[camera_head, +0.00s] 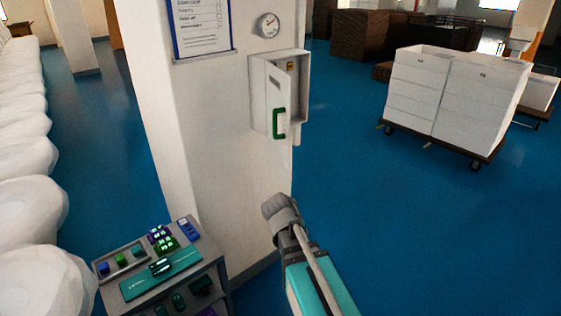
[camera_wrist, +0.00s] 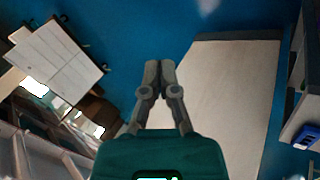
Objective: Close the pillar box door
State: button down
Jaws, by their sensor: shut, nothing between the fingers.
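The pillar box (camera_head: 303,85) is a pale box mounted on the side of the white pillar (camera_head: 205,130) in the head view. Its door (camera_head: 266,92) stands ajar, and a gap at the top and right shows part of the inside with a small yellow item. A green handle (camera_head: 279,123) is on the door. My gripper (camera_wrist: 159,66) is shut and empty in the wrist view, its fingertips together in front of the blue floor beside the pale pillar. In the head view my arm ends below the box, apart from it; the fingers cannot be made out there.
A grey console (camera_head: 160,270) with coloured blocks stands at the pillar's foot on the left. White crates (camera_head: 455,90) sit on a wheeled cart at the right. White rounded objects (camera_head: 30,215) line the left side. Blue floor (camera_head: 400,220) is clear right of the pillar.

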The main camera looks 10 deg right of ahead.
aim_at(285, 154)
jog(key=w+a+r+n+t+h+b, duration=0.1)
jog(key=w+a+r+n+t, duration=0.3)
jog(key=w, duration=0.4)
jog(key=w+a+r+n+t+h+b, duration=0.2)
jog(key=w+a+r+n+t+h, duration=0.1)
jog(key=w+a+r+t, duration=0.4)
jog(key=shift+w+a+r+n+h, duration=0.45)
jog(key=shift+a+r+n, duration=0.15)
jog(key=shift+n, duration=0.3)
jog(key=shift+w, duration=0.1)
jog(key=x, duration=0.4)
jog(key=d+x, duration=0.1)
jog(key=x, duration=0.2)
jog(key=s+x, duration=0.1)
jog(key=x, duration=0.3)
jog(key=shift+w+d+r, duration=0.1)
jog(key=shift+w+d, duration=0.1)
jog(key=shift+d, duration=0.25)
jog(key=shift+w+d, duration=0.1)
jog(key=shift+d, duration=0.6)
jog(key=shift+t, duration=0.3)
